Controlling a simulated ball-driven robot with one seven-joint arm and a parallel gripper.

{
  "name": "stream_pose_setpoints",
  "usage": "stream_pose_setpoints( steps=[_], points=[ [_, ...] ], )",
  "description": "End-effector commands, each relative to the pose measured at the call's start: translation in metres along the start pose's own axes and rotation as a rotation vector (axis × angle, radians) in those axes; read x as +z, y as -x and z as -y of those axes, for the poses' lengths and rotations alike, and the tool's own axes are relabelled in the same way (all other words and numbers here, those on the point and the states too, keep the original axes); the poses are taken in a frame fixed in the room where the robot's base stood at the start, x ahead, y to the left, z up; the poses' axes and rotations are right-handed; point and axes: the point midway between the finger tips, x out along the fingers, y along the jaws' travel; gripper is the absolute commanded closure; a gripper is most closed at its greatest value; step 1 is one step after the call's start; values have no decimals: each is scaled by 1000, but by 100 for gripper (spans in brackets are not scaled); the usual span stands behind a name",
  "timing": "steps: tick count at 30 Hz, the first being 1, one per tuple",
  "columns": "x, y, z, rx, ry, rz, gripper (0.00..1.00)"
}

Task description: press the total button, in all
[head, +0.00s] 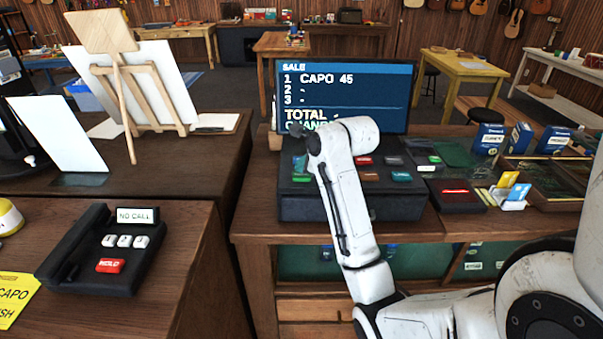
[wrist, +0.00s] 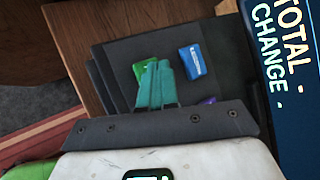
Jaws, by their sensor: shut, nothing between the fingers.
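The cash register (head: 330,207) is a dark box with coloured keys on the wooden counter. Its screen (head: 380,85) reads SALE, CAPO 45 on line 1, dashes on lines 2 and 3, and a dash after TOTAL. In the wrist view, my gripper (wrist: 156,82) has its teal fingers shut and empty, over the keys. A green key (wrist: 146,67) shows partly behind the fingertips, and a blue key (wrist: 191,61) lies to their right. I cannot tell whether the fingers touch a key. No key label is readable; my arm hides some keys in the head view.
A black phone (head: 105,255) with a red HOLD key stands on the left counter. A small card terminal (head: 455,196) and cards (head: 509,190) lie right of the register. A wooden easel (head: 135,95) stands behind left. Blue boxes (head: 487,139) stand at the right.

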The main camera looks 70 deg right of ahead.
Motion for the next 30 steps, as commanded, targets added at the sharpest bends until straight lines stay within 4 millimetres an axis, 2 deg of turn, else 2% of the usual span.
stream_pose_setpoints(
  steps=[30],
  points=[
    [-4, -5, -4, 0, -1, 0, 100]
  ],
)
